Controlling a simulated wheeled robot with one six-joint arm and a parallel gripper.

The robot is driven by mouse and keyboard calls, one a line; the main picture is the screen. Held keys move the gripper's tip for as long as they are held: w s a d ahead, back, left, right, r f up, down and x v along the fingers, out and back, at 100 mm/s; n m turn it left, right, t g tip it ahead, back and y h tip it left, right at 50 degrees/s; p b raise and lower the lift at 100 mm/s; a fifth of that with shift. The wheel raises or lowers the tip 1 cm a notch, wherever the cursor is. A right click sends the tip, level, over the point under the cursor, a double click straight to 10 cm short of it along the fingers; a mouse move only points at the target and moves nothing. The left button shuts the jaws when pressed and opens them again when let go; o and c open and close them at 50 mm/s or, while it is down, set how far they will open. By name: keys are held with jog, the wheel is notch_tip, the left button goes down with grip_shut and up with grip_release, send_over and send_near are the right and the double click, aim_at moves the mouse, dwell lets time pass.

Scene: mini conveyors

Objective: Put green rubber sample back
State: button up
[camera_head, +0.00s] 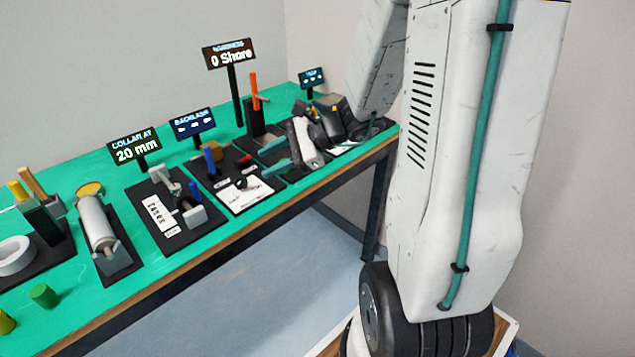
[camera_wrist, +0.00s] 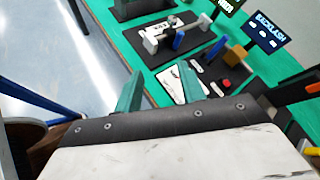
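A small green cylinder (camera_head: 43,295) stands on the green tabletop near the front left in the head view. It may be the green rubber sample, but I cannot be sure. My gripper (camera_head: 274,155) is far to its right, low over the table beside the station under the "0 Shore" display (camera_head: 230,54). In the wrist view, the teal fingers of my gripper (camera_wrist: 160,90) are apart, and I see nothing held between them. A white card (camera_wrist: 173,84) shows beyond the fingers. The area beneath my gripper is hidden by its own body.
A black station with a white card (camera_head: 243,196) and blue and red parts lies left of my gripper. The collar station (camera_head: 170,218), a roller stand (camera_head: 98,222) and a white ring (camera_head: 14,256) are farther left. A yellow piece (camera_head: 5,322) stands near the green cylinder.

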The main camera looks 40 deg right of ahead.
jog(key=s+a+r+n+g+h, duration=0.1)
jog(key=s+a+r+n+g, duration=0.3)
jog(key=s+n, duration=0.3)
jog(key=s+a+r+n+g+h, duration=0.2)
jog(key=s+a+n+g, duration=0.1)
jog(key=s+a+n, duration=0.35)
jog(key=s+d+r+n+h, duration=0.3)
jog(key=s+d+n+h, duration=0.1)
jog(key=s+n+h, duration=0.2)
jog(key=shift+s+r+n, duration=0.2)
jog(key=shift+s+n, duration=0.55)
jog(key=shift+s, duration=0.5)
jog(key=shift+a, duration=0.1)
jog(key=shift+c, duration=0.4)
